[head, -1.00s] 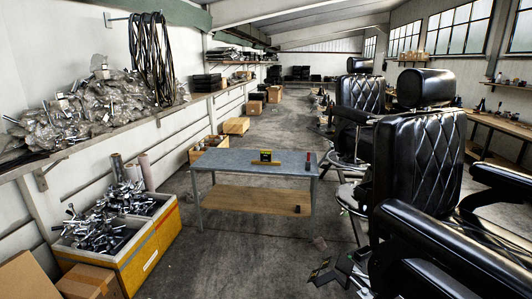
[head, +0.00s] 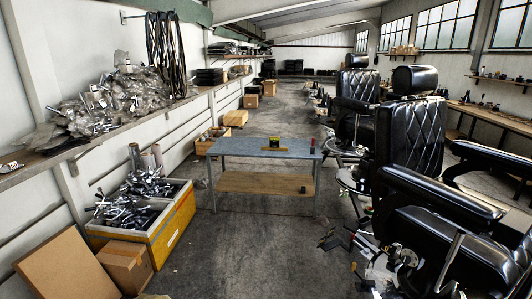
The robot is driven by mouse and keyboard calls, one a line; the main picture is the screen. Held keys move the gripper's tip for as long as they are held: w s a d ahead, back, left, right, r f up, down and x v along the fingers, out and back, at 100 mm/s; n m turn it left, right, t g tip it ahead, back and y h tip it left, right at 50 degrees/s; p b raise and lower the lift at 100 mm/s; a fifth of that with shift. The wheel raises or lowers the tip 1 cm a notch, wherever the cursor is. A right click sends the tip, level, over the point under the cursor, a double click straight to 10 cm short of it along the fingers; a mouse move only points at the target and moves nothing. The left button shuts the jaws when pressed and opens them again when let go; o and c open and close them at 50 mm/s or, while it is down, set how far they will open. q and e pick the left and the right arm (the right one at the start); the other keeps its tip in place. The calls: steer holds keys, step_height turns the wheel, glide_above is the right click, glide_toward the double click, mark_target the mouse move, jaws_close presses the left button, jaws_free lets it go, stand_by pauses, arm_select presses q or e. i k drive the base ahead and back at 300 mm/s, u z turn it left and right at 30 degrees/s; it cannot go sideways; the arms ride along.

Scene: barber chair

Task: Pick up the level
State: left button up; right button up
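The level (head: 272,145) is a small yellow and dark thing lying on the grey top of a low metal table (head: 230,147), in the middle of the head view. It is small in the picture, so its fine details cannot be made out. A small red and dark object (head: 312,146) stands at the table's right end, apart from the level. Neither of my grippers shows in the head view. The table stands some distance ahead, with bare floor before it.
Black barber chairs (head: 412,140) line the right side, with loose parts on the floor beneath them. A yellow-sided crate of metal parts (head: 170,237) and cardboard boxes (head: 66,264) stand at the left. The concrete floor (head: 255,250) before the table is mostly clear.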

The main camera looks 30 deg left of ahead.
mark_target(274, 141)
steer(key=k, duration=0.7)
steer(key=u, duration=0.8)
steer(key=i, duration=6.25)
steer(key=z, duration=3.1)
steer(key=i, duration=0.25)
steer(key=u, duration=0.5)
